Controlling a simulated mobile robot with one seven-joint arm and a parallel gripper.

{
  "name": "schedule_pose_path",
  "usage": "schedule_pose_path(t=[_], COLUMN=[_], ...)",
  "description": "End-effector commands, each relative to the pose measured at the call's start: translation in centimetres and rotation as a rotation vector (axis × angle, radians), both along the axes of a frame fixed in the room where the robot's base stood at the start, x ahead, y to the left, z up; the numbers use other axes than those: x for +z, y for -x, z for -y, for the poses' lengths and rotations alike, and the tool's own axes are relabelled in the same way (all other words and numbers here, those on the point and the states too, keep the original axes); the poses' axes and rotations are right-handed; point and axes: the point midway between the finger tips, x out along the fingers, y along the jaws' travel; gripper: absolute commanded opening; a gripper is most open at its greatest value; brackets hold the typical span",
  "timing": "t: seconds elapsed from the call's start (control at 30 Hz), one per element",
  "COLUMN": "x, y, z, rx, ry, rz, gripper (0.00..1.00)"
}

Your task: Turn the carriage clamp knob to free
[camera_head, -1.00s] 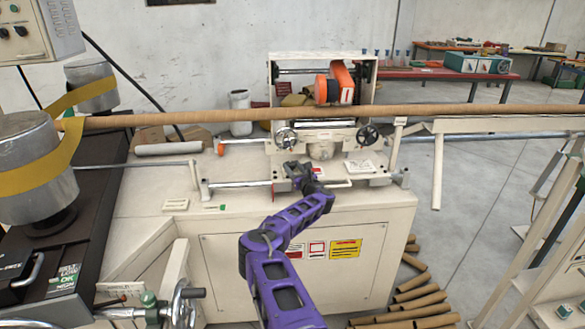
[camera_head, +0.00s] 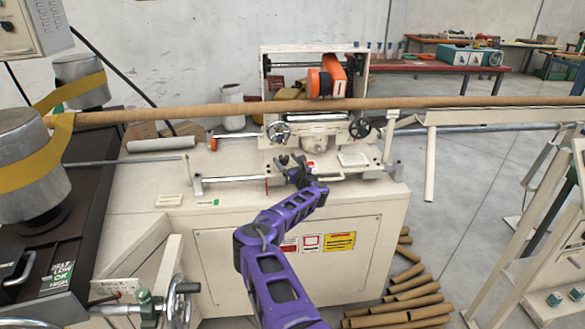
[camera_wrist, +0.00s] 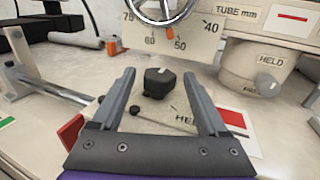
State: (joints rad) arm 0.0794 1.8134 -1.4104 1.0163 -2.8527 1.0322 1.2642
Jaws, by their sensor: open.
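In the wrist view a black knob (camera_wrist: 158,83) with a small pale mark stands on the cream machine top. My gripper (camera_wrist: 160,75) is open, with one finger on each side of the knob and visible space beside it. A thin rod with a black ball end lies just below the knob, beside partly hidden "HELD" lettering. A round cream part (camera_wrist: 250,72), also labelled "HELD", is at the right. In the head view my gripper (camera_head: 290,165) is low over the machine top in front of the carriage (camera_head: 363,60); it largely hides the knob there.
Two handwheels (camera_head: 279,131) (camera_head: 360,128) sit on the carriage front, behind my gripper. A long brown tube (camera_head: 200,112) crosses above the machine. A rail (camera_head: 230,179) runs left of my gripper. Loose tubes (camera_head: 410,290) lie on the floor at the right.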

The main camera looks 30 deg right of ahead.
Motion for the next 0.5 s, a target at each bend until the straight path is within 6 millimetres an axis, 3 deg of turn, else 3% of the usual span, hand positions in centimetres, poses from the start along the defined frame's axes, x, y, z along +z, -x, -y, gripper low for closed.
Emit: schedule_pose_path(t=[0.27, 0.5], x=[0.0, 0.0], y=[2.9, 7.2], z=[-0.4, -0.9], rx=[-0.003, -0.003], ry=[0.001, 0.001], rz=[-0.002, -0.001], gripper=[0.77, 0.77])
